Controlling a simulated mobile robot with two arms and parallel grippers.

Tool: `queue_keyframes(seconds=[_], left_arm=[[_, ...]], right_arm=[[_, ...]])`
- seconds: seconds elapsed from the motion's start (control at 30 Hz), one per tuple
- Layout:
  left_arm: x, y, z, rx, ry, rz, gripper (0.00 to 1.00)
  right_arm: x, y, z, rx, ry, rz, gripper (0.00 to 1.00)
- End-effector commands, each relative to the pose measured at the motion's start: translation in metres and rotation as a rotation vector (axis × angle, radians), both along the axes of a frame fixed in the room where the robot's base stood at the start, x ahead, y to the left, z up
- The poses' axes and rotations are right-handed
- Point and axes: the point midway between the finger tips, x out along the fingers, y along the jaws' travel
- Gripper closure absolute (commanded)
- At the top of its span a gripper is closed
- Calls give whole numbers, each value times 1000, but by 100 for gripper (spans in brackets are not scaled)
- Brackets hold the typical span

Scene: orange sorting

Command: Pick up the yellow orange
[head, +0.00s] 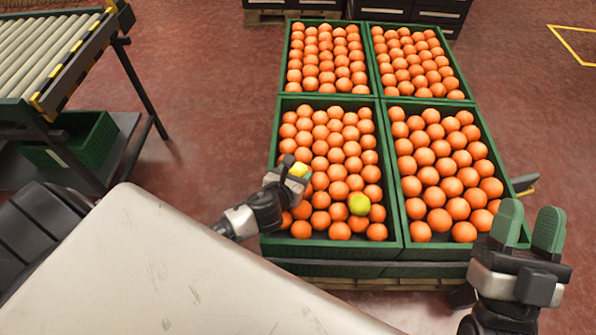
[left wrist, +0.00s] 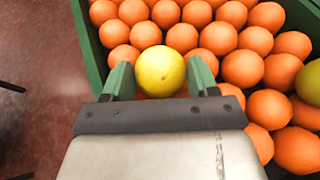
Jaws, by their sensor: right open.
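The yellow orange (head: 300,170) is at the left side of the near left crate, partly hidden by my left gripper (head: 291,172) in the head view. In the left wrist view the yellow orange (left wrist: 160,70) fills the gap between the green fingers of my left gripper (left wrist: 160,80), which is shut on it. It looks larger than the oranges around it. Whether it still touches them is unclear. My right gripper (head: 528,228) is open and empty, in front of the near right crate.
The near left crate (head: 332,245) holds many oranges and a yellow-green one (head: 359,204), also at the left wrist view's right edge (left wrist: 309,82). Three more orange-filled crates adjoin it. A roller conveyor (head: 45,55) stands at the upper left. Red floor is clear between.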

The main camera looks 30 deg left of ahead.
Motion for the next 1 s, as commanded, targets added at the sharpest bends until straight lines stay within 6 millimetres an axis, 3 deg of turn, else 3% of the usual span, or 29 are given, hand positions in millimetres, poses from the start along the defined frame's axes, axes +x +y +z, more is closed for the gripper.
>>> queue_keyframes(seconds=[0.03,0.13,0.57,0.77,1.0], left_arm=[[0,0,0,0,0,0,51],[0,0,0,0,0,0,66],[0,0,4,0,-1,0,67],[0,0,15,0,-2,0,67],[0,0,35,0,-2,-1,67]], right_arm=[[0,0,0,0,0,0,57],[0,0,0,0,1,0,57],[3,0,-2,-10,39,-2,57],[13,0,-17,-54,191,-11,57],[24,-4,-51,-132,473,-27,57]])
